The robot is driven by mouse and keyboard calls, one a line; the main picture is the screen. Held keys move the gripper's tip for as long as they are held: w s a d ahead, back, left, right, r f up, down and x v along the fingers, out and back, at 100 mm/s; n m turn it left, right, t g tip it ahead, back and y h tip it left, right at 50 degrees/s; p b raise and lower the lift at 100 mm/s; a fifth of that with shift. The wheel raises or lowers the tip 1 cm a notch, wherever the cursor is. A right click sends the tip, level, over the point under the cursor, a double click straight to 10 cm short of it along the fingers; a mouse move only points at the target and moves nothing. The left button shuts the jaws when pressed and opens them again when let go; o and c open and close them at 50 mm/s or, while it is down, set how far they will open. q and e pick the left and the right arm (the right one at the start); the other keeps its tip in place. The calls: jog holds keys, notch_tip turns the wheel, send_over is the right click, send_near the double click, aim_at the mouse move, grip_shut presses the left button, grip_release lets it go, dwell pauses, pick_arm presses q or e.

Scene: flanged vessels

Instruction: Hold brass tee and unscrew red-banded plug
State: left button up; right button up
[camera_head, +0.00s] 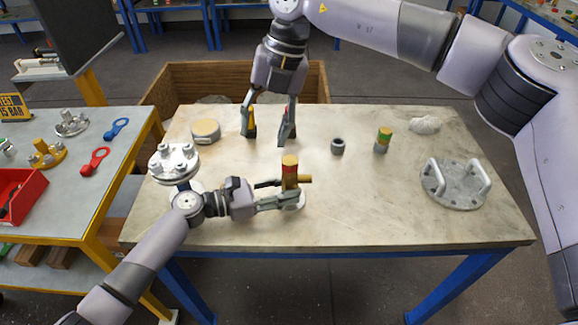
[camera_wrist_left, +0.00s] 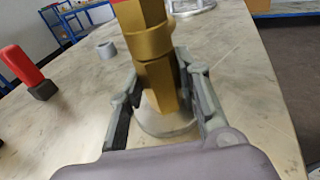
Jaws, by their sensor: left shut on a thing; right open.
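The brass tee (camera_head: 291,183) stands upright near the table's front, its side branch pointing right. The red-banded plug (camera_head: 290,165) sits at its top, with a yellow cap above the red band. My left gripper (camera_head: 282,200) is shut on the tee from the left. My right gripper (camera_head: 268,138) is open, pointing down behind and slightly left of the tee, apart from the plug. A dark and yellow object (camera_head: 251,122) shows beside its left finger.
A grey ring (camera_head: 337,147), a green-and-yellow-banded plug (camera_head: 383,141) and a handled flange plate (camera_head: 455,185) lie to the right. A round tan-topped disc (camera_head: 205,130) and a bolted flange (camera_head: 174,160) are at left. The table's front right is clear.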

aim_at(290, 160)
jog(key=d+h, duration=0.1)
jog(key=w+d+f+h, duration=0.1)
jog(key=d, duration=0.1)
jog(key=d+t, duration=0.1)
jog(key=shift+w+d+f+h, duration=0.2)
jog(key=shift+f+h, duration=0.1)
jog(key=shift+h, duration=0.1)
jog(key=shift+d+f, duration=0.15)
jog(key=shift+f, duration=4.85)
grip_shut()
